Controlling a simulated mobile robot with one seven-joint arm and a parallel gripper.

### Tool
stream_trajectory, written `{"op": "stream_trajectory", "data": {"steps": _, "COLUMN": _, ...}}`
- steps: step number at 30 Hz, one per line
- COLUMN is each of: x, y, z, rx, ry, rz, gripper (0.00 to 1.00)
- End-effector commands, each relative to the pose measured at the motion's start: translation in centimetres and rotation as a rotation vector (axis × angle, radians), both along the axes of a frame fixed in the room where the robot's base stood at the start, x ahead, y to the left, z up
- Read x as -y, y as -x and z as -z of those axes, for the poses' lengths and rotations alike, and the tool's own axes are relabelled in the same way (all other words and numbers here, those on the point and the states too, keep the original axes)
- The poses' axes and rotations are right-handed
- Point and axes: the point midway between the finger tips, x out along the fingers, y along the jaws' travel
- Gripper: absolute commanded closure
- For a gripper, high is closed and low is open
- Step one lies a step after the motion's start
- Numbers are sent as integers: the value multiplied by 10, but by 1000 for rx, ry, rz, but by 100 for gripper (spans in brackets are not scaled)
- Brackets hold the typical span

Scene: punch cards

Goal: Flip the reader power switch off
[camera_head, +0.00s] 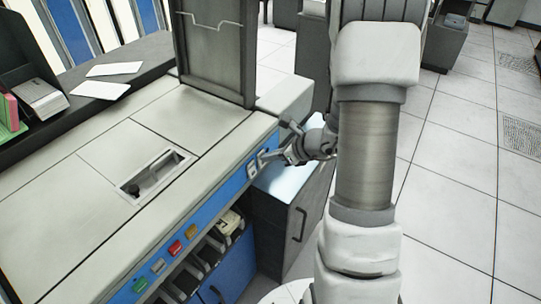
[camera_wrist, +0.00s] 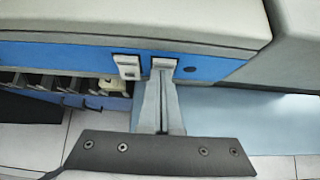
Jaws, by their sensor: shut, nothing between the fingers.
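The card reader's blue front panel (camera_head: 215,190) carries two pale rocker-type switches side by side near its right end. In the wrist view they are the left switch (camera_wrist: 128,67) and the right switch (camera_wrist: 164,64). Their labels are too small to read, so I cannot tell which is the power switch. My gripper (camera_wrist: 163,80) is shut and empty. Its fingertips overlap the lower part of the right switch in the wrist view; whether they touch cannot be told. In the head view my gripper (camera_head: 280,158) is close in front of the panel, beside the switches.
Green, white, red and yellow buttons (camera_head: 174,249) lie further left on the panel, above a row of card stackers (camera_head: 207,250). A grey cabinet (camera_head: 290,215) stands below my gripper. White cards (camera_head: 114,69) lie on the back shelf. Tiled floor at right is open.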

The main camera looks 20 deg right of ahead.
Motion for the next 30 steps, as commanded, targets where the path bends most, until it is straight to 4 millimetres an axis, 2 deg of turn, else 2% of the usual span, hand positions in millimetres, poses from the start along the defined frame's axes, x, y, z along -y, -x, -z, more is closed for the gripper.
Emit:
{"op": "stream_trajectory", "data": {"steps": 10, "x": 0, "y": 0, "z": -16, "rx": 1, "ry": -1, "rz": 1, "gripper": 100}}
{"op": "stream_trajectory", "data": {"steps": 23, "x": 1, "y": 0, "z": -16, "rx": 1, "ry": 0, "rz": 1, "gripper": 100}}
{"op": "stream_trajectory", "data": {"steps": 30, "x": 9, "y": 3, "z": -18, "rx": 1, "ry": -1, "rz": 0, "gripper": 100}}
